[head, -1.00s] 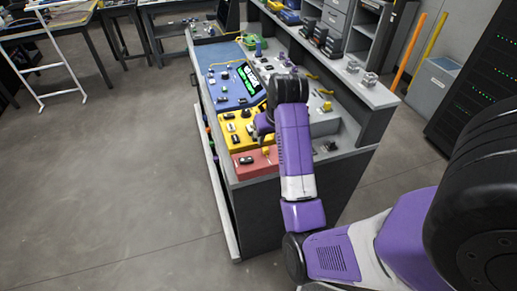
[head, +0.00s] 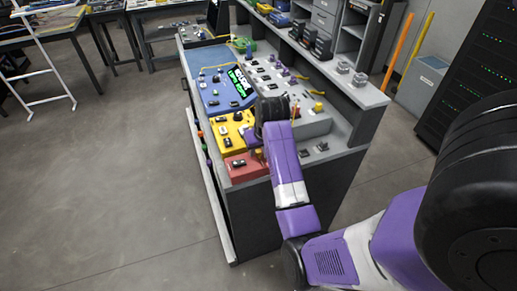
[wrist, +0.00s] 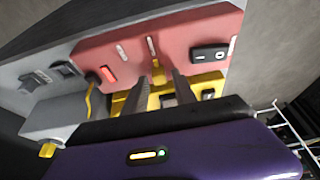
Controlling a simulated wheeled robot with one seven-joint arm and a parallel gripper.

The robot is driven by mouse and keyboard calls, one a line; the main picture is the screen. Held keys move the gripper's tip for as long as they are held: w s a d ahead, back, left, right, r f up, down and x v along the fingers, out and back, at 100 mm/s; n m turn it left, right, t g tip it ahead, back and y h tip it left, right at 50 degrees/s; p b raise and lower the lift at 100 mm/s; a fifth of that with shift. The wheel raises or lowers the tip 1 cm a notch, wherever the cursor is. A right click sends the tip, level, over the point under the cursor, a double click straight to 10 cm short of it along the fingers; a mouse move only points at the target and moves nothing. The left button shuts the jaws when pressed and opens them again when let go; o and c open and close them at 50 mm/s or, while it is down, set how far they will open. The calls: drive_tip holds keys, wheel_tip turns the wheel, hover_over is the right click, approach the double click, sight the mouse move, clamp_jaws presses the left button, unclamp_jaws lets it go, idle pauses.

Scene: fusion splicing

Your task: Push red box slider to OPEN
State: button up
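The red box (head: 256,170) sits at the near end of the bench's row of coloured panels. In the wrist view its red face (wrist: 185,35) shows two pale slots, a red button or light (wrist: 107,75) and a black rocker switch (wrist: 210,53). A yellow slider knob (wrist: 157,70) stands below the middle slot. My gripper (wrist: 169,77) has two dark fingers, apart with a narrow gap, their tips close to the knob. The knob appears beside the left fingertip; I cannot tell if they touch. In the head view my wrist hides the fingers and the slider.
The yellow panel (head: 218,128) and blue panel (head: 212,92) lie beyond the red box. A grey box (wrist: 62,117) with a yellow knob is at left in the wrist view. A raised shelf (head: 340,80) runs along the bench's right side.

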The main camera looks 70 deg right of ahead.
clamp_jaws()
idle(1.2)
